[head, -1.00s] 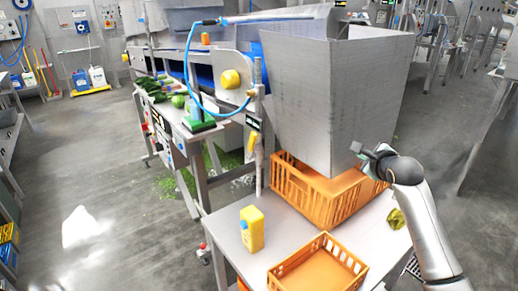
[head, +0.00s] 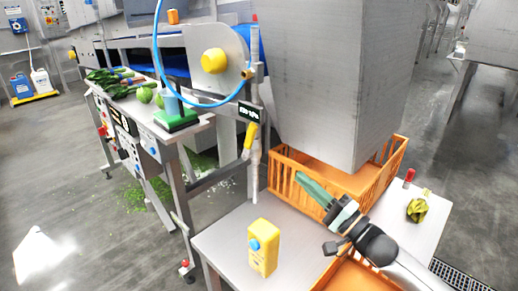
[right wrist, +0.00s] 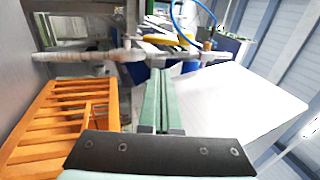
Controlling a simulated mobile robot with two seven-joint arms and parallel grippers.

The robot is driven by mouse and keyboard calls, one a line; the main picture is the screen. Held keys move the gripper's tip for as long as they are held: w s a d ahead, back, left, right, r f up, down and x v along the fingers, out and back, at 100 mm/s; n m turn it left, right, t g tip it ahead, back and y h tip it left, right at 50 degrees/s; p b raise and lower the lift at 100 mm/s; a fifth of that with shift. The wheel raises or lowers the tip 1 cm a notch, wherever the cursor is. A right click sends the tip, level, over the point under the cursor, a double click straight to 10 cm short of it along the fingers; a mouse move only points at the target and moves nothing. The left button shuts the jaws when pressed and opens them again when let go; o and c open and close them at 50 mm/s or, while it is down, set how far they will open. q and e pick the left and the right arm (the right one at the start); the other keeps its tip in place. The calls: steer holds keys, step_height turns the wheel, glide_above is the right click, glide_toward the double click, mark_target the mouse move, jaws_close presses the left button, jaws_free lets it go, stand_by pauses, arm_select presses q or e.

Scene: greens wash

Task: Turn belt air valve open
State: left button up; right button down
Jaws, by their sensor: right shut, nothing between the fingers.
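The belt air valve has a yellow lever (head: 250,136) on a thin vertical pipe (head: 255,172), just below a small black label (head: 250,111). The lever hangs nearly in line with the pipe, slightly slanted. My right gripper (head: 301,177) is to the right of the pipe and lower than the lever, apart from both. Its green fingers are shut and empty, pointing up and left. In the right wrist view the shut fingers (right wrist: 157,80) point toward the pipe (right wrist: 95,57), which runs sideways there. My left gripper is not in view.
An orange crate (head: 375,186) sits under the large grey bin, close behind my right gripper. A yellow jug (head: 262,247) stands on the steel table (head: 222,240). A blue hose (head: 156,45) loops above the label. A crumpled yellow-green cloth (head: 417,210) lies at right.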

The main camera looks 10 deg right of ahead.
glide_toward(254, 134)
steer(key=x, duration=0.2)
steer(key=f+x, duration=0.1)
steer(key=x, duration=0.1)
steer(key=p+x, duration=0.1)
steer(key=x, duration=0.2)
steer(key=shift+w+f, duration=0.25)
steer(key=shift+f, duration=0.05)
steer(key=r+p, duration=0.1)
steer(key=w+r+p, duration=0.1)
steer(key=p, duration=0.1)
steer(key=shift+w+a, duration=0.1)
steer(key=shift+a, duration=0.3)
steer(key=shift+w+a+r, duration=0.1)
steer(key=shift+w+a, duration=0.2)
steer(key=shift+w, duration=0.2)
steer(key=shift+s+p, duration=0.1)
steer(key=shift+p, duration=0.25)
